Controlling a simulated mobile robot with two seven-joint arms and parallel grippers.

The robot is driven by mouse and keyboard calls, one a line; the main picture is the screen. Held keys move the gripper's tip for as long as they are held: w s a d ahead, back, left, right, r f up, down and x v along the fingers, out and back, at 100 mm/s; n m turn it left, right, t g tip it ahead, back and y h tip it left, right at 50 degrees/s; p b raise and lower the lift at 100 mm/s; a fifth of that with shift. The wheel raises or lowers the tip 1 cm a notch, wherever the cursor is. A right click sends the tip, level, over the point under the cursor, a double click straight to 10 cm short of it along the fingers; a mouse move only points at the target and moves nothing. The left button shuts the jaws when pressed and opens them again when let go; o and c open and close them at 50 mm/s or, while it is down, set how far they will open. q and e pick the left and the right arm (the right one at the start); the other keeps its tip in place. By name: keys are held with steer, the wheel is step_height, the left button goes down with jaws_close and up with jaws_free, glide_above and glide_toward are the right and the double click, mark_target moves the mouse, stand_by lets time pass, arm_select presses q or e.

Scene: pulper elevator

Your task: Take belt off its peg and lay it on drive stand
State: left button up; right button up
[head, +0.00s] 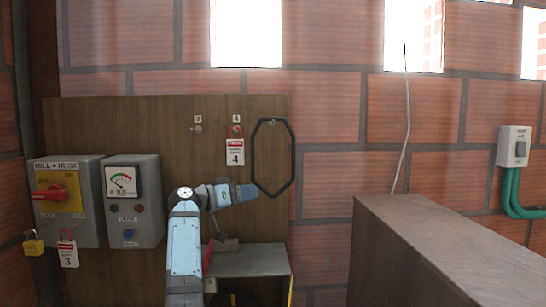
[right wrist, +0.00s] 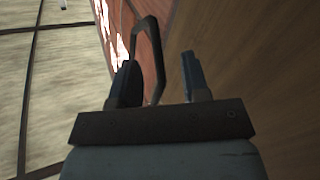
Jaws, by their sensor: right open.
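The belt (head: 291,157) is a thin black, elongated loop hanging against the right edge of the wooden board. My right gripper (head: 254,190) is open beside the belt's lower left side. In the right wrist view, my right gripper (right wrist: 159,62) has its two dark fingers apart. The belt (right wrist: 160,72) shows between them, and I cannot tell whether either finger touches it. My left gripper is out of view.
The wooden board (head: 100,125) carries a switch box (head: 85,215), a gauge box (head: 148,215) and a red tag (head: 235,151) left of the belt. A yellow padlock (head: 33,246) hangs at left. A large brown block (head: 430,225) stands at right.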

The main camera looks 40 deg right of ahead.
mark_target(264, 190)
steer(key=x, duration=0.2)
steer(key=p+x, duration=0.1)
steer(key=x, duration=0.2)
steer(key=shift+s+d+r, duration=0.1)
steer(key=shift+r, duration=0.15)
jaws_close()
